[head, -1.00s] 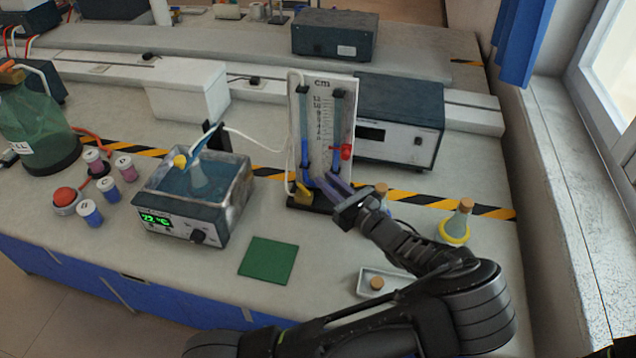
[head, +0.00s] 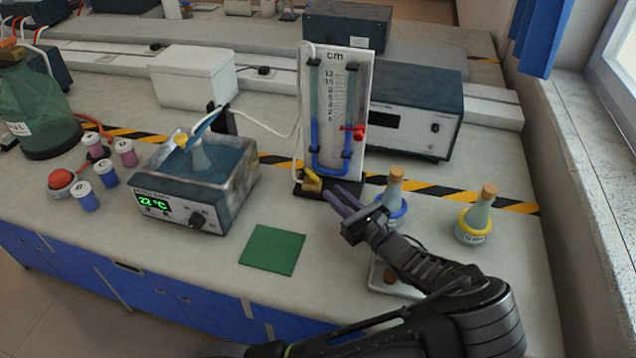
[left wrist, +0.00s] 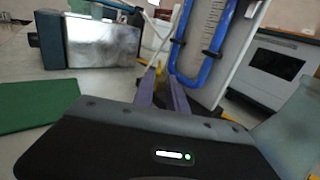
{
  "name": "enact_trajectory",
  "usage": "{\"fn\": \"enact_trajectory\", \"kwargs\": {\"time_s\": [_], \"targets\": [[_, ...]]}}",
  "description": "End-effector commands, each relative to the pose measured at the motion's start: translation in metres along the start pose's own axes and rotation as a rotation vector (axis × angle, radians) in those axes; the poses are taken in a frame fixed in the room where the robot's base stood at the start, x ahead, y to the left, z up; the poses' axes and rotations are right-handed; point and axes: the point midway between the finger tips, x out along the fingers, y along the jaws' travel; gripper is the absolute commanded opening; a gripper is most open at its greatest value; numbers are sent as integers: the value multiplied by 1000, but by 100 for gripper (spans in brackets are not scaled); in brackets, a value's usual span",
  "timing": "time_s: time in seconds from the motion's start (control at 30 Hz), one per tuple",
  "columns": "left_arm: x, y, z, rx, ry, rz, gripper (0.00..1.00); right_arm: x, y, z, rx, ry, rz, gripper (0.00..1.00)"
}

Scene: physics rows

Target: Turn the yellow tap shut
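The yellow tap (head: 311,181) sits low on the front left of the U-tube manometer board (head: 334,120), at its dark base. Its exact handle angle is too small to tell. My left gripper (head: 337,197) is just right of the tap and nearer the front, apart from it, with its fingers pointing towards it. In the left wrist view the two purple fingers (left wrist: 164,82) stand apart with nothing held between them. A bit of the yellow tap (left wrist: 154,74) shows just beyond the fingertips, partly hidden. My right gripper is out of view.
A red tap (head: 357,131) is on the board's right side. A flask with a blue ring (head: 394,197) stands close behind my gripper, and one with a yellow ring (head: 477,217) further right. A water bath (head: 197,182) stands left. A green mat (head: 272,250) lies in front.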

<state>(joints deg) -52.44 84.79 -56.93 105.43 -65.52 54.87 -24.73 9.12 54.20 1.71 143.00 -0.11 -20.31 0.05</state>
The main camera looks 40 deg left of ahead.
Motion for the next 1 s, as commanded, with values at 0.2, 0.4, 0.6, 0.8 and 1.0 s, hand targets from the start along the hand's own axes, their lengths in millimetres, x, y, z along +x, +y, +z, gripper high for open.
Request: {"fn": "enact_trajectory", "kwargs": {"time_s": [0.2, 0.4, 0.6, 0.8, 1.0], "targets": [[3, 0, 1, 0, 0, 1, 17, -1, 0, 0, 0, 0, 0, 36], [23, 1, 2, 2, -1, 2, 17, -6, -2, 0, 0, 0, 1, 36], [55, 1, 2, 2, -1, 2, 17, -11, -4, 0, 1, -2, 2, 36], [75, 0, 1, 1, 0, 1, 17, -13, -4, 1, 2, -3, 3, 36], [78, 0, 0, 0, 1, 0, 17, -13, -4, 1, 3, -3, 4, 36]]}}
